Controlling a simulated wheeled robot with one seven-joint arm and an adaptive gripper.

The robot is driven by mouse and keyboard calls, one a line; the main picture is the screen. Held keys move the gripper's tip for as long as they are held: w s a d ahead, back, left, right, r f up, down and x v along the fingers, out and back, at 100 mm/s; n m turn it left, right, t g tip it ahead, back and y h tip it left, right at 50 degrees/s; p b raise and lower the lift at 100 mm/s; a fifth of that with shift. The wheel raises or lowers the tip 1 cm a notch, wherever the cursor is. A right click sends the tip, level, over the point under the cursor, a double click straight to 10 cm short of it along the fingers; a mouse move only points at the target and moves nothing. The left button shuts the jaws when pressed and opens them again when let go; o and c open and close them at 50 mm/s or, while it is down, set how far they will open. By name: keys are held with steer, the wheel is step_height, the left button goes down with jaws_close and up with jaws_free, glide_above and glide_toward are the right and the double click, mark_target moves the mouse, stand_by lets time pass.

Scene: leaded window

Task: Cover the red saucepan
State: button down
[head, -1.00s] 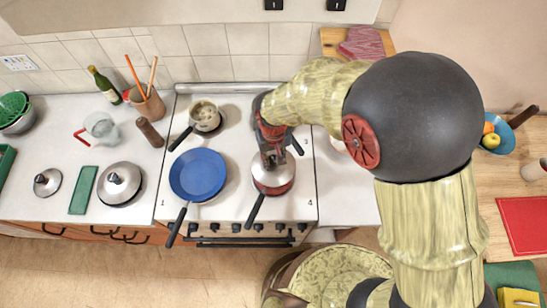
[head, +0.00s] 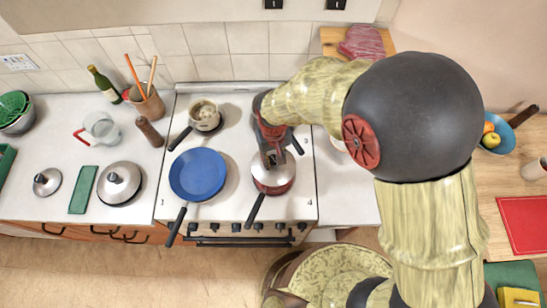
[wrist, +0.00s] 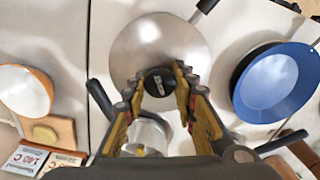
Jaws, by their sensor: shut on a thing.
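The red saucepan (head: 276,190) stands on the front right of the stove, its dark handle pointing to the front. A steel lid (head: 261,176) lies level over its top, with the red wall showing below the lid's edge. I cannot tell whether the lid rests fully on the rim. My gripper (head: 270,158) is above the lid, pointing down. In the wrist view my gripper (wrist: 159,80) is shut on the lid's black knob (wrist: 158,84), and the steel lid (wrist: 150,45) hides the saucepan except for its handle (wrist: 206,5).
A blue frying pan (head: 198,174) stands to the left on the stove, and a small pot (head: 205,117) behind. A large lid (head: 119,184) and a small lid (head: 47,182) lie on the left counter. An orange-rimmed bowl (wrist: 25,92) shows in the wrist view.

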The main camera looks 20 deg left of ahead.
steer(key=shift+f+b, duration=0.35)
steer(key=shift+f, duration=0.15)
stand_by(0.8)
steer(key=c, duration=1.3)
jaws_free()
steer(key=shift+c, duration=0.2)
steer(key=shift+o, duration=1.3)
steer(key=shift+o, duration=1.4)
steer(key=shift+r, duration=0.1)
steer(key=shift+r+p, duration=2.25)
steer(key=shift+r, duration=1.15)
steer(key=shift+s+d, duration=0.1)
